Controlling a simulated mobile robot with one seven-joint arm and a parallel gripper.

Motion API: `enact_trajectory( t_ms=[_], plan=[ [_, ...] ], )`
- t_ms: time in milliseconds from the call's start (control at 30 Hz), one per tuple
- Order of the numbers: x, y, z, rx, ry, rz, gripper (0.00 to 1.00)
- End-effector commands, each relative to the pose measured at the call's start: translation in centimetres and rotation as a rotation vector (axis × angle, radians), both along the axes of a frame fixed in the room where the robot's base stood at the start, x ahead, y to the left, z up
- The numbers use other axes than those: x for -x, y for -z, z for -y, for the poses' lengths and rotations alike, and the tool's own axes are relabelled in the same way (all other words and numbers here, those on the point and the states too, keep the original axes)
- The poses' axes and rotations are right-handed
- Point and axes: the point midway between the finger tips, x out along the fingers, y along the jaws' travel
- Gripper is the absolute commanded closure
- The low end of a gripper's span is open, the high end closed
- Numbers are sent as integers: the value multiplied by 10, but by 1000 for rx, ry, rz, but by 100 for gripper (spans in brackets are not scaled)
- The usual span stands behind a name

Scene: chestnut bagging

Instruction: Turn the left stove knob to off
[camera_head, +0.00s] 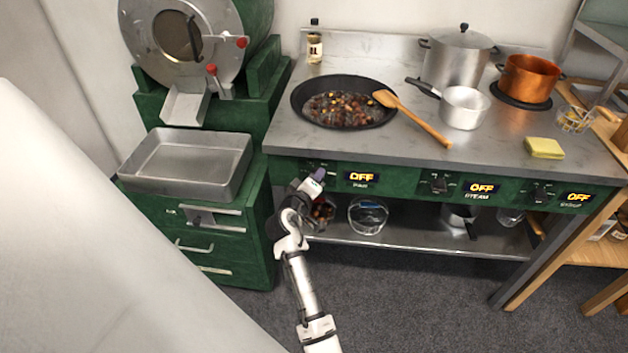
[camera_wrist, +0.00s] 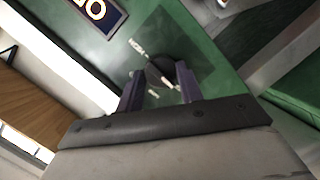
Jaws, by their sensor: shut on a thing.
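The left stove knob (camera_wrist: 165,70) is a dark round knob on the green front panel. It shows between my fingers in the wrist view and is hidden behind my gripper in the head view. My gripper (camera_head: 317,176) is at the left end of the stove panel, its two dark fingers (camera_wrist: 160,78) shut on the knob from either side. The left display (camera_head: 361,177), just right of my gripper, reads OFF above a PAN label. Part of a display (camera_wrist: 97,10) also shows in the wrist view.
The middle (camera_head: 482,188) and right displays (camera_head: 577,197) also read OFF. A black pan (camera_head: 300,103) of chestnuts with a wooden spatula (camera_head: 425,122) sits above on the stove top. A metal tray (camera_head: 190,160) stands at left. A lower shelf (camera_head: 420,246) with bowls runs beneath the panel.

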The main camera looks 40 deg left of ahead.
Motion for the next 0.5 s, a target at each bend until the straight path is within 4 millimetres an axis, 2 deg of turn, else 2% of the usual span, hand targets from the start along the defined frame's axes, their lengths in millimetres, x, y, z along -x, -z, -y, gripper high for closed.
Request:
enact_trajectory(
  t_ms=[67, 100, 267, 500],
  plan=[
    [0, 0, 0, 2, 0, 1, 86],
    [0, 0, 0, 2, 0, 1, 62],
    [0, 0, 0, 1, 0, 1, 42],
    [0, 0, 0, 0, 0, 0, 42]
  ],
)
